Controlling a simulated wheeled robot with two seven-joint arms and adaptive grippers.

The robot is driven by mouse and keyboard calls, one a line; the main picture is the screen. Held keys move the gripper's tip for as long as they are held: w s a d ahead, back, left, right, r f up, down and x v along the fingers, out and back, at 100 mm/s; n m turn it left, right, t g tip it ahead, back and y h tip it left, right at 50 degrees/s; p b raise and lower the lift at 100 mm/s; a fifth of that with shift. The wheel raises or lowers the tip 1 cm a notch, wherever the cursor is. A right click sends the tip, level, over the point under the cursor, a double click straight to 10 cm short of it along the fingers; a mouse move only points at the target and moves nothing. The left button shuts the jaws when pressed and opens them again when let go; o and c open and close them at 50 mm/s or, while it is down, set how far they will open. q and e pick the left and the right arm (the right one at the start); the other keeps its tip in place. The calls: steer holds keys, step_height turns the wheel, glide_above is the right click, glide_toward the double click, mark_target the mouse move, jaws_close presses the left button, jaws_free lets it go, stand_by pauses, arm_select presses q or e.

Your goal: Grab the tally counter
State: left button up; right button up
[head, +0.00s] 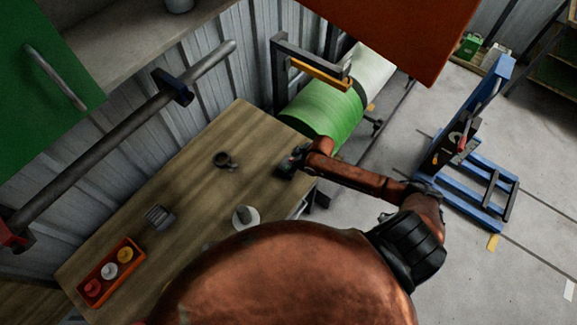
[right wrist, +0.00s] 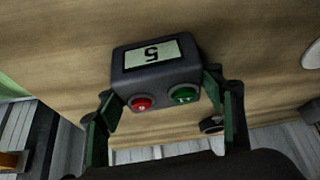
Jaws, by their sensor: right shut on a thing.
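The tally counter (right wrist: 155,72) is a dark grey box with a display reading 5, a red button and a green button. My right gripper (right wrist: 160,86) is shut on it, one green-and-black finger against each side. In the head view my right gripper (head: 290,163) is at the right end of the wooden table, and the counter is largely hidden there. I cannot tell whether the counter touches the tabletop. My left gripper is not in view.
On the wooden table (head: 190,185) are a small dark item (head: 225,161), a grey block (head: 159,217), a white round item (head: 245,218) and an orange tray (head: 110,272) with coloured pieces.

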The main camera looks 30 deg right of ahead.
steer(key=shift+w+r, duration=0.1)
steer(key=shift+r, duration=0.35)
steer(key=s+d+r, duration=0.7)
steer(key=s+r, duration=0.4)
steer(key=r, duration=0.1)
steer(key=shift+s+d, duration=0.25)
steer(key=shift+s, duration=0.15)
